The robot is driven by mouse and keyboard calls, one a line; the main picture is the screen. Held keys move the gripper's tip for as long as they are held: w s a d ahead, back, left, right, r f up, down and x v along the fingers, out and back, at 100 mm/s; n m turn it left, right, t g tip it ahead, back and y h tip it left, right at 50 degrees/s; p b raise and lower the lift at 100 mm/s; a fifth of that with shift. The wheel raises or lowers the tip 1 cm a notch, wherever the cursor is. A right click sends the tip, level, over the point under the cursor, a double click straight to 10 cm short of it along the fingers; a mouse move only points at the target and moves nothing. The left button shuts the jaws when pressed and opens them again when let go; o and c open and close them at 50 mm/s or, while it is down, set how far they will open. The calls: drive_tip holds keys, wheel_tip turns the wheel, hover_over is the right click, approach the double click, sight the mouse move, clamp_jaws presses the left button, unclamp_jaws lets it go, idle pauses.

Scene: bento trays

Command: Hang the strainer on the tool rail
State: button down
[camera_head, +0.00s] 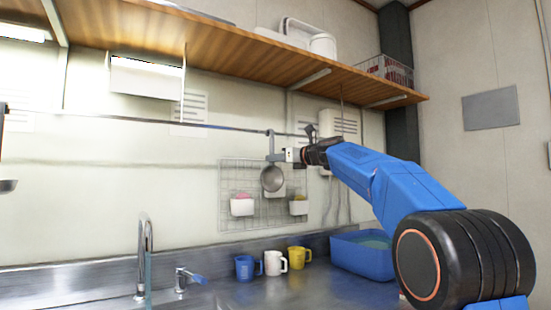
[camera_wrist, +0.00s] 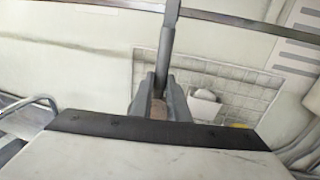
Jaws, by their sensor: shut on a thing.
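The strainer (camera_head: 272,179) hangs upright, its round grey bowl below and its handle pointing up. My gripper (camera_head: 278,156) is shut on the strainer's handle, coming from the right. In the wrist view the handle (camera_wrist: 165,48) rises from between the fingers (camera_wrist: 159,104) and crosses in front of the tool rail (camera_wrist: 240,20). The tool rail (camera_head: 150,122) is a thin dark bar along the wall. The handle's top is at the rail's height in the head view; I cannot tell whether it is hooked over the rail or only in front.
A wire grid (camera_head: 232,172) with small white cups is on the wall behind the strainer. Blue (camera_head: 244,268), white (camera_head: 274,263) and yellow (camera_head: 297,258) mugs and a blue basin (camera_head: 360,259) stand below. A wooden shelf (camera_head: 240,50) runs above; a faucet (camera_head: 144,250) is left.

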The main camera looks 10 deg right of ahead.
drive_tip(key=c, duration=1.6)
unclamp_jaws()
drive_tip(key=v, duration=1.7)
drive_tip(key=shift+s+d+r, duration=0.1)
drive_tip(key=shift+s, duration=0.1)
